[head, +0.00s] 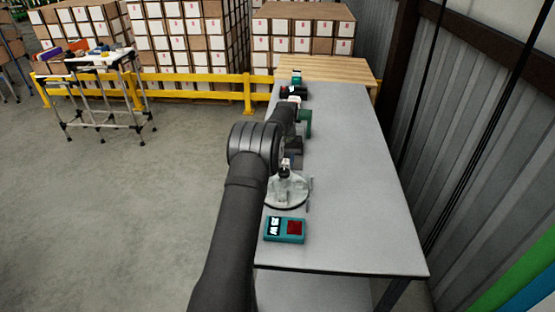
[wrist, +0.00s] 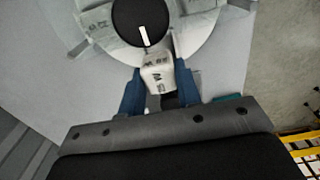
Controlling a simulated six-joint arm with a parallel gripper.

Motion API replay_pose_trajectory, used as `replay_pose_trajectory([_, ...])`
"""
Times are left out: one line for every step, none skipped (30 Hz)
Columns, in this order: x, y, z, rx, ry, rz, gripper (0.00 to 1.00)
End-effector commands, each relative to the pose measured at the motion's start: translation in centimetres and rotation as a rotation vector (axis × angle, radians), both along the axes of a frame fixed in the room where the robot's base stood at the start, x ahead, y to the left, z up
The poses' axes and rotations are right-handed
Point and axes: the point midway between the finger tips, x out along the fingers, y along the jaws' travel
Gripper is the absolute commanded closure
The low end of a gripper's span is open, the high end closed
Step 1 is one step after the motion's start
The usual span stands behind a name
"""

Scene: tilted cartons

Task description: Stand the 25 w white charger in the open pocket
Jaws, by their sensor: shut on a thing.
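My gripper (wrist: 158,84) has two blue fingers shut on the white charger (wrist: 156,75), which carries dark "W" print. The charger's far end overlaps the near side of a round, pale, clear-walled tray (wrist: 98,40). I cannot tell whether it is inside a pocket or above it. A black round knob (wrist: 141,20) with a white line stands at the tray's middle. In the head view the round tray (head: 287,204) sits on the table beside my arm, which hides much of the gripper. The open pocket cannot be made out clearly.
A teal box (head: 285,230) with a "W" label and a red patch lies on the grey table (head: 350,200) in front of the tray. Several tools, one green (head: 305,120), stand farther back. The table's right side is clear, with a corrugated wall beyond.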

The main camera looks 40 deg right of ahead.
Motion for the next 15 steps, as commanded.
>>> replay_pose_trajectory([0.0, 0.0, -0.2, 0.0, 0.0, 0.0, 0.9])
replay_pose_trajectory([0.0, 0.0, -0.3, 0.001, 0.001, 0.0, 0.9])
replay_pose_trajectory([0.0, 0.0, -0.4, 0.001, 0.001, 0.0, 0.9])
replay_pose_trajectory([0.0, 0.0, -0.5, 0.001, 0.001, 0.0, 0.9])
replay_pose_trajectory([0.0, 0.0, -0.7, 0.001, 0.001, 0.0, 0.9])
replay_pose_trajectory([0.0, 0.1, -0.9, 0.001, 0.001, 0.0, 0.9])
replay_pose_trajectory([0.0, 0.1, -1.1, 0.001, 0.001, 0.0, 0.9])
replay_pose_trajectory([0.0, 0.1, -1.3, 0.001, 0.001, 0.0, 0.9])
replay_pose_trajectory([0.0, 0.1, -1.5, 0.001, 0.001, 0.0, 0.9])
replay_pose_trajectory([0.0, 0.1, -1.7, 0.001, 0.001, 0.0, 0.9])
replay_pose_trajectory([0.0, 0.1, -1.9, 0.001, 0.001, 0.0, 0.9])
replay_pose_trajectory([0.0, 0.1, -2.2, 0.001, 0.001, 0.0, 0.9])
replay_pose_trajectory([0.0, 0.1, -2.4, 0.001, 0.001, 0.0, 0.9])
replay_pose_trajectory([0.0, 0.1, -2.6, 0.001, 0.001, 0.0, 0.9])
replay_pose_trajectory([0.0, 0.1, -2.9, 0.001, 0.001, 0.0, 0.9])
